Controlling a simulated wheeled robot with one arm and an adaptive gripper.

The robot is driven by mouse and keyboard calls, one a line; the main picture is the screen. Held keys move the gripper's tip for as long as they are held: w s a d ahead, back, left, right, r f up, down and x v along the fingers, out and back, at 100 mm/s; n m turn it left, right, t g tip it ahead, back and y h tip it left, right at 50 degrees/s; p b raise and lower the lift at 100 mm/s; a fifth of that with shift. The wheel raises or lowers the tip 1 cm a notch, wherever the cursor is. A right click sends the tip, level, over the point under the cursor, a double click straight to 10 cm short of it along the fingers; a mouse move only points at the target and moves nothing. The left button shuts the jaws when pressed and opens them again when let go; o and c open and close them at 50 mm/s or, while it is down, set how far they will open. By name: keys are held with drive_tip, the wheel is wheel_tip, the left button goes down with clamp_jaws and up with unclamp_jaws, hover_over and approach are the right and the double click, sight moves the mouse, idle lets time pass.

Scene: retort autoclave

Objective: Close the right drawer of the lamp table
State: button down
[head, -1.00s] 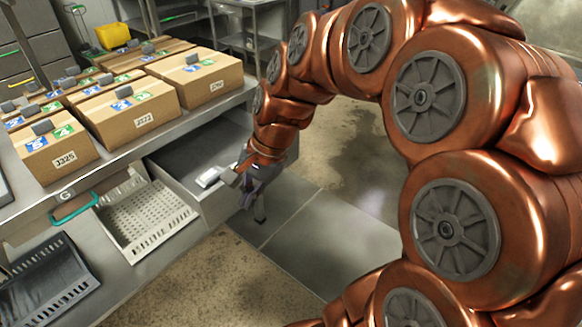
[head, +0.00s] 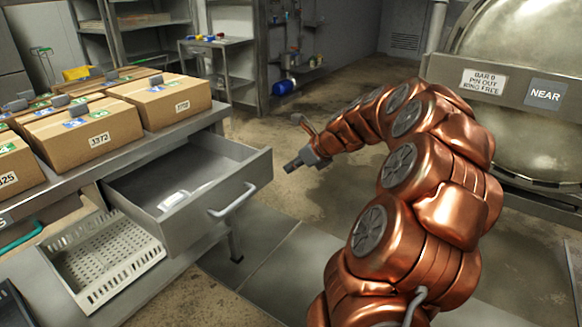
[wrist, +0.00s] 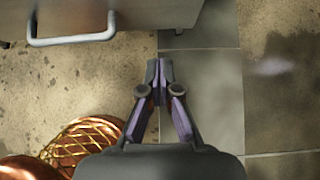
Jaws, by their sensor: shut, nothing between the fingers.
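The right drawer (head: 185,190) of the steel lamp table (head: 130,158) is pulled out in the head view, with a white object (head: 184,194) lying inside. Its bar handle (head: 232,201) is on the front panel, and it also shows at the top left of the wrist view (wrist: 70,40). My gripper (head: 289,168) is in the air to the right of the drawer front, apart from it. In the wrist view its fingertips (wrist: 158,66) are together with nothing between them, just below the drawer's front edge and to the right of the handle.
Several labelled cardboard boxes (head: 85,137) stand on the table top. A white perforated tray (head: 105,262) sits on the lower shelf. A large metal vessel (head: 520,60) stands at the right. The floor (head: 290,205) right of the drawer is clear.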

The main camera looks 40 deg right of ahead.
sight(261, 175)
drive_tip(key=x, duration=0.3)
drive_tip(key=r+b+x, duration=0.1)
drive_tip(key=x, duration=0.2)
drive_tip(key=w+x, duration=0.1)
drive_tip(key=x, duration=0.2)
drive_tip(key=shift+w+a+r, duration=0.1)
drive_tip(key=shift+a+r, duration=0.1)
drive_tip(key=shift+a, duration=0.05)
drive_tip(key=shift+w+a+r+b, duration=0.1)
drive_tip(key=shift+w+b, duration=0.2)
drive_tip(key=shift+w, duration=0.3)
